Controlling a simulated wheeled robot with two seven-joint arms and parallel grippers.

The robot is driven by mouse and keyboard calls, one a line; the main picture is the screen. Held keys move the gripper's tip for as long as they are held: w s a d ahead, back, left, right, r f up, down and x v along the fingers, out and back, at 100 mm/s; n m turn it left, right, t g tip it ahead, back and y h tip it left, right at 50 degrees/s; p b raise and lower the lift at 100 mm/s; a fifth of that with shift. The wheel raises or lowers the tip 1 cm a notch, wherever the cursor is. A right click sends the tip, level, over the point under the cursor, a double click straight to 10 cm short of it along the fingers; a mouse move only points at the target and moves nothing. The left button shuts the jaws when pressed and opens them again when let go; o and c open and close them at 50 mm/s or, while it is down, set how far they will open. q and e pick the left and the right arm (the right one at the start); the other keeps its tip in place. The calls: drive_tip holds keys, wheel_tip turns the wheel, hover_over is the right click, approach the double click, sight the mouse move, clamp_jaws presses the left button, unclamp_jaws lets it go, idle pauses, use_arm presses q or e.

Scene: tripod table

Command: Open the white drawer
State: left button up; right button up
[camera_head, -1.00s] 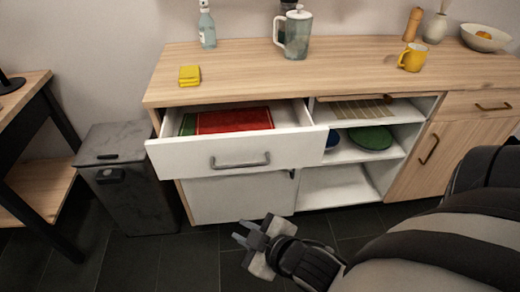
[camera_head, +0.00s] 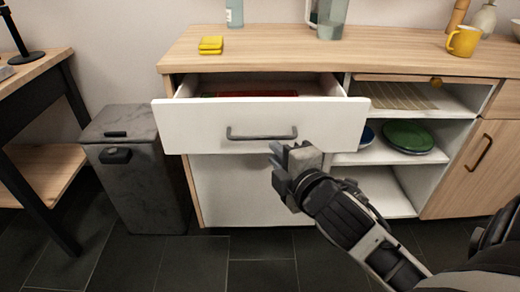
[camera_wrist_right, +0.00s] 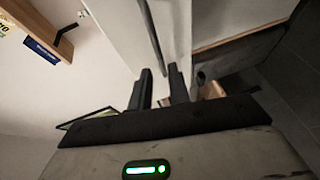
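The white drawer (camera_head: 200,124) sits at the top left of the wooden-topped cabinet. It is pulled out, with red contents showing behind its front. Its dark grey bar handle (camera_head: 240,136) is horizontal across the front. My right gripper (camera_head: 276,155) is just below the right end of the handle. In the right wrist view, the two fingers (camera_wrist_right: 160,78) are apart with nothing between them. The handle (camera_wrist_right: 152,32) lies just ahead of their tips there, and I see no grip on it. My left gripper is not in view.
A grey bin (camera_head: 135,180) stands left of the cabinet, beside a dark-legged table (camera_head: 45,66). Open shelves with a green plate (camera_head: 408,136) are right of the drawer. Dark floor is clear in front.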

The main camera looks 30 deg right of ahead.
sight(261, 139)
drive_tip(key=b+x, duration=0.1)
drive_tip(key=x, duration=0.7)
drive_tip(key=shift+w, duration=0.2)
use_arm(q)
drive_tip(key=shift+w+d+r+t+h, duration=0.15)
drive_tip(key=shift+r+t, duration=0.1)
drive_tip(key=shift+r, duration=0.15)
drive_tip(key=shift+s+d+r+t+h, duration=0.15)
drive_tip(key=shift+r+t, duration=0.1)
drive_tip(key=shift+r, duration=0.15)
use_arm(e)
drive_tip(key=shift+w, duration=0.2)
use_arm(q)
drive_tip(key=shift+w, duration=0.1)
use_arm(e)
clamp_jaws()
